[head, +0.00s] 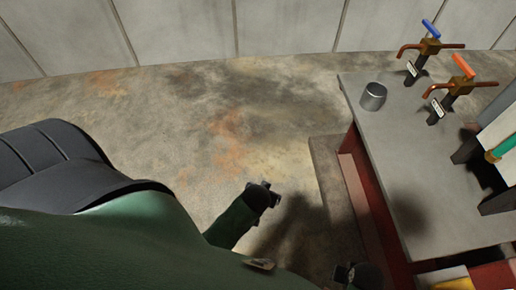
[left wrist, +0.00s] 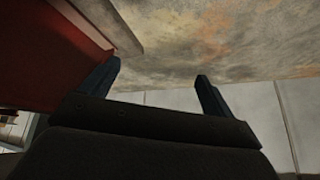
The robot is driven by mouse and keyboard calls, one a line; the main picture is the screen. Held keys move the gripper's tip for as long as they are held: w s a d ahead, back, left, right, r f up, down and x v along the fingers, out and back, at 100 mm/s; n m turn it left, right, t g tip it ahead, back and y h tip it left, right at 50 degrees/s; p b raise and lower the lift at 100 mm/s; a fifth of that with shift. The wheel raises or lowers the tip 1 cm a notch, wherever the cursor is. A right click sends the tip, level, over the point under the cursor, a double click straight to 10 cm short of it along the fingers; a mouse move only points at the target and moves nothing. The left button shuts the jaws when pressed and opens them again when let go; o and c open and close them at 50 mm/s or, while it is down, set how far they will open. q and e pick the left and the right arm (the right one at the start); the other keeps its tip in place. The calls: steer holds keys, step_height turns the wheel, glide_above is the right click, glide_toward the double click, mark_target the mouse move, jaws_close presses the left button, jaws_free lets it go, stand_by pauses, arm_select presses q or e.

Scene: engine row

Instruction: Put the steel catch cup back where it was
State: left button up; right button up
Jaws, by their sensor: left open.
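The steel catch cup (head: 373,97) stands upright on the grey bench top (head: 400,160), near its far left corner. It is left of two copper taps, one with a blue handle (head: 431,29) and one with an orange handle (head: 463,66), and under neither spout. My left gripper (head: 268,193) is over the floor left of the bench, well apart from the cup. Its two fingers are spread and empty in the left wrist view (left wrist: 155,88); the cup is not in that view. A dark part at the head view's bottom edge (head: 358,274) seems to be my right gripper; its jaws are unclear.
The bench has a red side (head: 357,195) and a low ledge (head: 327,165) along its left. White and teal equipment (head: 497,140) stands on its right. A panelled wall (head: 285,25) runs behind. The floor left of the bench is clear.

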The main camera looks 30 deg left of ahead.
arm_select(q)
steer(key=s+d+f+m+g+h, duration=0.1)
steer(key=s+d+g, duration=0.1)
steer(key=s, duration=0.4)
steer(key=s+d+f+m+g+h, duration=0.1)
steer(key=s+d+f+g, duration=0.1)
steer(key=s, duration=0.4)
steer(key=shift+d+m+g+h, duration=0.15)
steer(key=shift+m+g+h, duration=0.15)
steer(key=shift+m+g, duration=0.1)
steer(key=shift+s, duration=0.1)
